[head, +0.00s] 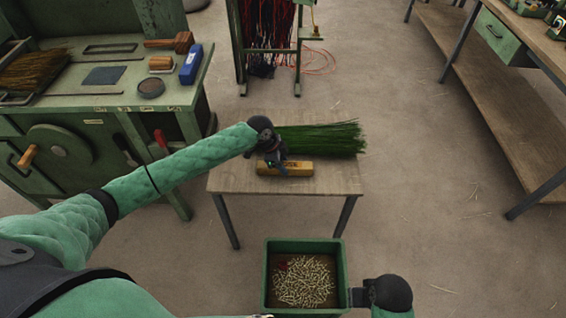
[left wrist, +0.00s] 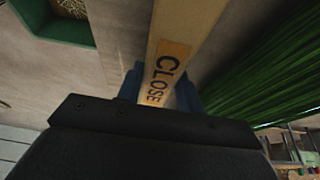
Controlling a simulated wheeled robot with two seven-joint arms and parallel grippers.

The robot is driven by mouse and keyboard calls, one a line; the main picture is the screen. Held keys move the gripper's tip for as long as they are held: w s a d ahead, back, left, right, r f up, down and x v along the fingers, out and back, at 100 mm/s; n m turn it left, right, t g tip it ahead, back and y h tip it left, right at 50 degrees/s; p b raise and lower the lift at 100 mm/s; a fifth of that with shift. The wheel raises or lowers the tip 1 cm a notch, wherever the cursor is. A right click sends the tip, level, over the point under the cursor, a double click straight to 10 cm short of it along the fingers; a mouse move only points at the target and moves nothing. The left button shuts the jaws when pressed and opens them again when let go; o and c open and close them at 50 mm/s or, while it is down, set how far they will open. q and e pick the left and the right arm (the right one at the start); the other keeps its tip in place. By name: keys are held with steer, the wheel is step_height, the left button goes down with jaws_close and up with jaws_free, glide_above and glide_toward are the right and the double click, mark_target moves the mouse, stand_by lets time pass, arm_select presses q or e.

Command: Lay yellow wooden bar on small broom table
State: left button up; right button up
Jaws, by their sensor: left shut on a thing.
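The yellow wooden bar (head: 290,169) is over the small broom table (head: 228,181), near its middle, lying level in front of green bristles. My left gripper (head: 275,161) is shut on the bar from above. In the left wrist view the bar (left wrist: 185,35), with a "CLOSE" label, runs between the blue fingers of my left gripper (left wrist: 160,88). I cannot tell whether the bar touches the table top. My right gripper (head: 357,297) is low at the right side of the green bin; its fingers are too hidden to read.
A bundle of green bristles (head: 325,138) lies on the table behind the bar. The green bin (head: 342,262) of small pale pieces stands in front. A green workbench (head: 120,98) with tools is at left, a long wooden bench (head: 480,90) at right. The floor between is mostly clear.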

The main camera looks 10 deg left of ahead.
arm_select(q)
steer(key=shift+f, duration=0.1)
steer(key=o, duration=1.2)
